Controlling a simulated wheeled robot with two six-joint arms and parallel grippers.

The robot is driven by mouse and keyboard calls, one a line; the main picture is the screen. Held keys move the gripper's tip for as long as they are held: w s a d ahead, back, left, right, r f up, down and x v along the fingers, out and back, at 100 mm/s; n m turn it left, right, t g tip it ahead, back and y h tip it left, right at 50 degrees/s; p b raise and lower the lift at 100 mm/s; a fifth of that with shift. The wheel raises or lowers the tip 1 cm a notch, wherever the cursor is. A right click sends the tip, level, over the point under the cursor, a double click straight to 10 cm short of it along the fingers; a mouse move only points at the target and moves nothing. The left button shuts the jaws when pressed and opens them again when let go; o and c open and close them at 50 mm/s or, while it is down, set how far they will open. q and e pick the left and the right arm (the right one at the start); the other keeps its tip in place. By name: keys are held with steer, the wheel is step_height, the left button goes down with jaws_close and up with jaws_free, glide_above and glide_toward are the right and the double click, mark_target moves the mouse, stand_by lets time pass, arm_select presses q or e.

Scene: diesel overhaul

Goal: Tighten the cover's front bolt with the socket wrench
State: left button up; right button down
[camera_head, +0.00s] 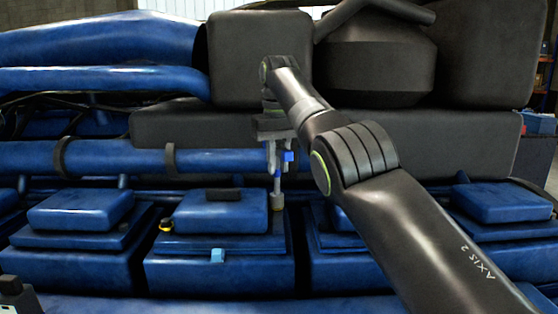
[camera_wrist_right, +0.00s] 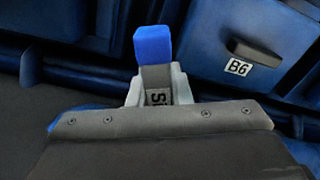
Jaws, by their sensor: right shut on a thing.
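My right gripper (camera_head: 277,138) is shut on the socket wrench (camera_head: 277,183), which hangs upright below it with its blue part at the jaws. In the right wrist view the wrench (camera_wrist_right: 153,50) shows a blue end and a grey, lettered bar between the fingers (camera_wrist_right: 155,90). The wrench's lower end meets a small brass-coloured piece at the right side of the blue cover (camera_head: 215,215); whether it is seated on a bolt I cannot tell. The cover has a black handle and, in the wrist view (camera_wrist_right: 270,28), a B6 label. The front bolt cannot be made out clearly. My left gripper is not seen.
Similar blue covers (camera_head: 80,208) stand on both sides. A blue pipe (camera_head: 115,157) and large dark housings (camera_head: 260,60) stand close behind the gripper.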

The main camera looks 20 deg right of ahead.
steer(key=m, duration=0.6)
steer(key=shift+w+a+r+m+p, duration=0.1)
steer(key=shift+a+r+m+p, duration=0.1)
steer(key=shift+m+p, duration=0.2)
steer(key=m+p, duration=0.1)
steer(key=m, duration=0.5)
steer(key=shift+w+m, duration=0.15)
steer(key=shift+m, duration=0.25)
steer(key=m+p, duration=0.1)
steer(key=m, duration=0.2)
steer(key=m+p, duration=0.1)
steer(key=m, duration=0.2)
steer(key=shift+w+a+f+m, duration=0.15)
steer(key=shift+m, duration=0.15)
steer(key=m+p, duration=0.1)
steer(key=m, duration=0.3)
steer(key=shift+w+f+g, duration=0.1)
steer(key=shift+f+g, duration=0.05)
steer(key=shift+g, duration=0.15)
steer(key=shift+m, duration=0.6)
steer(key=shift+a+f, duration=0.1)
